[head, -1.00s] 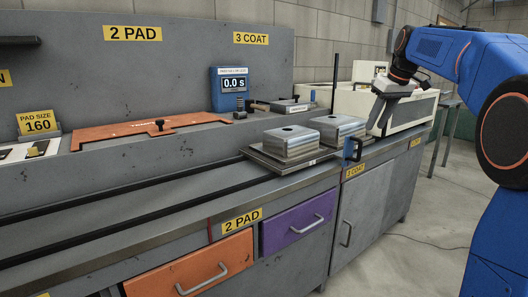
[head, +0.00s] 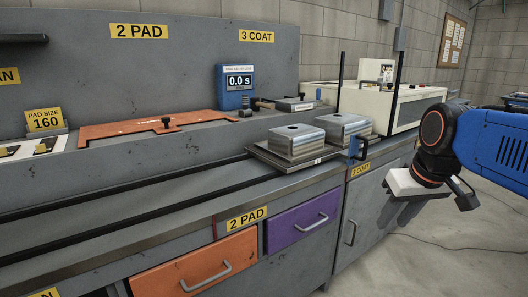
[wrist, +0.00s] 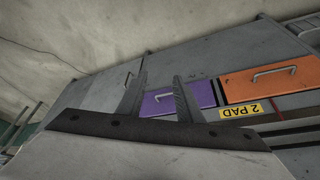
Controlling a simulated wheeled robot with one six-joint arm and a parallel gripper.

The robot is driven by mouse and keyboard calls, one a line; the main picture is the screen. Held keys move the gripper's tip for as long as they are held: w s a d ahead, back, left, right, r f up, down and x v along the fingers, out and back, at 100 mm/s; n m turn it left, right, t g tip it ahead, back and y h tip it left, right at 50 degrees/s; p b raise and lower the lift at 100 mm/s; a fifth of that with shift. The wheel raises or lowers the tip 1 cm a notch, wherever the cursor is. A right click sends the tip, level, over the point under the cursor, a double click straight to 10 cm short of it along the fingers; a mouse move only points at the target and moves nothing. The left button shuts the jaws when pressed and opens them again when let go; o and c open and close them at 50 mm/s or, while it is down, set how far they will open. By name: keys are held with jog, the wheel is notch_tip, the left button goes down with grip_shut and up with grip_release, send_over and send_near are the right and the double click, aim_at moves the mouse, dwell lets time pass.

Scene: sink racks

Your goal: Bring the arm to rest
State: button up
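My gripper (head: 397,214) hangs at the right of the head view, in front of the grey cabinet doors and below the bench top. Its fingers point down. In the wrist view my gripper (wrist: 160,90) shows two dark fingers standing apart with nothing between them, so it is open and empty. My blue arm comes in from the right edge of the head view. The gripper appears clear of the bench and drawers.
A white machine (head: 405,107) stands behind. The orange drawer (head: 205,264) and purple drawer (head: 302,221) are shut. Open floor (head: 430,265) lies at right.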

jog(key=s+a+f+m, duration=0.1)
jog(key=s+f, duration=1.1)
jog(key=f, duration=0.1)
jog(key=shift+s, duration=0.35)
